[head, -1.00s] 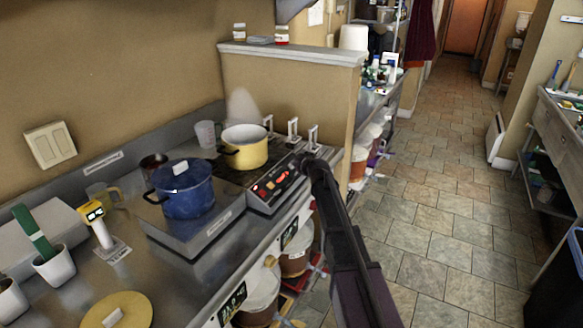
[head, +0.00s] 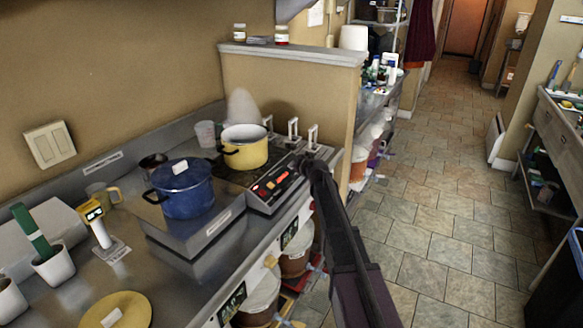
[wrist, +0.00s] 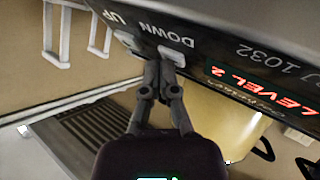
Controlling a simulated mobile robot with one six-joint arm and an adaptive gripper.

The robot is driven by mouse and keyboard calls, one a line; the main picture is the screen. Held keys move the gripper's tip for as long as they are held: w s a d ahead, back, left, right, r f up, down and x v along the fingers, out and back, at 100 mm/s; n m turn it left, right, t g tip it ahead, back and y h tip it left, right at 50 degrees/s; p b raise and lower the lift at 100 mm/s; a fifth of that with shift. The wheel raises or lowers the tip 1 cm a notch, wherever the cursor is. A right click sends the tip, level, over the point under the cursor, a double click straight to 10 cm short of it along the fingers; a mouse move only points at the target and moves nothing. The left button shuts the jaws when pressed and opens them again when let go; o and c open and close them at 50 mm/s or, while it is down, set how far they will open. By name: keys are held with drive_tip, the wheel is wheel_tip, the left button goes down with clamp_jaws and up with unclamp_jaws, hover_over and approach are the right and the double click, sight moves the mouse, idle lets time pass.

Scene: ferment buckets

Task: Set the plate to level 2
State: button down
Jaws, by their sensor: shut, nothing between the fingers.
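The plate's dark front panel (head: 275,188) shows red lit marks in the head view. In the wrist view, seen upside down, its red display (wrist: 258,92) reads "LEVEL 2". A pale button (wrist: 180,55) by the word DOWN and another (wrist: 128,39) by UP sit on the panel. My gripper (wrist: 163,58) is shut and empty, with its tips at the DOWN button; I cannot tell whether they touch it. A yellow pot (head: 245,153) stands on the plate. In the head view my gripper (head: 304,162) is at the panel's right end.
A blue lidded pot (head: 187,195) stands on a metal unit left of the panel. A yellow-headed device (head: 95,218), a mug (head: 104,193) and a yellow round lid (head: 117,311) are on the counter. Pale upright handles (head: 293,130) stand behind the plate. Buckets (head: 294,258) sit below.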

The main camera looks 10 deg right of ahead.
drive_tip(key=shift+r, duration=0.1)
idle(0.6)
drive_tip(key=shift+s+d+r+p, duration=0.2)
drive_tip(key=shift+d+r+p, duration=0.1)
drive_tip(key=shift+r+p, duration=0.35)
drive_tip(key=r+p, duration=0.1)
drive_tip(key=s+d+r+p, duration=0.1)
drive_tip(key=p, duration=0.1)
drive_tip(key=d+r+p, duration=0.1)
drive_tip(key=r, duration=0.1)
drive_tip(key=shift+s+r, duration=0.1)
drive_tip(key=shift+s, duration=0.15)
idle(0.3)
drive_tip(key=s+d+f+m+g+h, duration=0.1)
drive_tip(key=s+f+m+g, duration=0.3)
drive_tip(key=s, duration=1.6)
drive_tip(key=s+f+m+g+h+p, duration=0.1)
drive_tip(key=s+f+m+g+h, duration=0.2)
drive_tip(key=s, duration=1.7)
wheel_tip(320, 180, down, 4)
drive_tip(key=m+g, duration=0.1)
drive_tip(key=g, duration=0.4)
drive_tip(key=shift+s+d+g, duration=0.25)
drive_tip(key=shift+d+g, duration=0.1)
drive_tip(key=shift+g, duration=0.05)
